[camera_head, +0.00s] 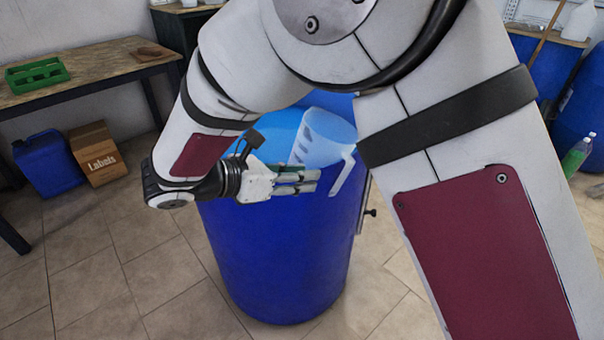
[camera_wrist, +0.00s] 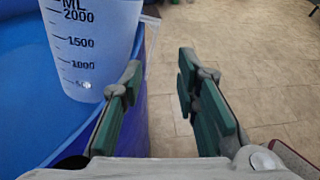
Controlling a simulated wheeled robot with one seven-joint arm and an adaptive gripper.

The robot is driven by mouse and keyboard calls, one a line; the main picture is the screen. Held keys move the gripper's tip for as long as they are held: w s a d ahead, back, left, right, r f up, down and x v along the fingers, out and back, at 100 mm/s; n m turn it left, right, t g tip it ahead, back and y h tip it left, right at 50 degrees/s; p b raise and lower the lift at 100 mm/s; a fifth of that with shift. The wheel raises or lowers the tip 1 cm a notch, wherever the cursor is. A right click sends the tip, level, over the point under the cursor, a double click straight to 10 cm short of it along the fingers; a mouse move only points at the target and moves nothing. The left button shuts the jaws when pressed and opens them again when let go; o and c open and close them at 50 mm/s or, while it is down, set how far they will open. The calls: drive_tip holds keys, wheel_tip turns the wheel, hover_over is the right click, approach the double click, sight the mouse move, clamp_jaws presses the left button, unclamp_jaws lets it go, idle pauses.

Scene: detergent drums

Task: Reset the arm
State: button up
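My gripper (camera_head: 295,182) is in front of the near side of a large blue drum (camera_head: 280,260), close to its upper rim. In the wrist view my gripper (camera_wrist: 160,90) has its two green-padded fingers spread apart, with only floor tiles and a strip of the drum between them. A translucent measuring jug (camera_head: 325,138) stands on the drum's blue top, just behind the gripper. The jug also shows at the upper left of the wrist view (camera_wrist: 92,40), with its millilitre scale. It is beside the fingers, not between them. My arm hides part of the drum top.
A wooden table (camera_head: 100,72) with a green crate (camera_head: 36,75) stands at the left. A blue canister (camera_head: 47,163) and a cardboard box (camera_head: 97,154) sit on the floor below. A green bottle (camera_head: 576,157) and more blue drums (camera_head: 582,105) are at the right. Tiled floor left of the drum is clear.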

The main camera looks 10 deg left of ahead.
drive_tip(key=s+d+r+m+g, duration=0.3)
drive_tip(key=d+r+m, duration=0.2)
drive_tip(key=d, duration=0.5)
drive_tip(key=s+d+r+m+g, duration=0.4)
drive_tip(key=d+m, duration=0.1)
drive_tip(key=d, duration=0.5)
drive_tip(key=s+d+r+m+g+y, duration=0.2)
drive_tip(key=s+d+m+g+y, duration=0.1)
drive_tip(key=s+d+m, duration=0.65)
drive_tip(key=s+a+f+m+t+y, duration=0.1)
drive_tip(key=s+a+f+m+y, duration=0.15)
drive_tip(key=s+m+y, duration=0.85)
drive_tip(key=s+r+n+t+h+p, duration=0.3)
drive_tip(key=r+t+p, duration=0.1)
drive_tip(key=r+p, duration=1.7)
drive_tip(key=shift+s+r+h+p, duration=0.2)
drive_tip(key=shift+r+h+p, duration=0.15)
drive_tip(key=shift+r, duration=0.25)
drive_tip(key=shift+d+n, duration=0.1)
drive_tip(key=shift+n, duration=0.15)
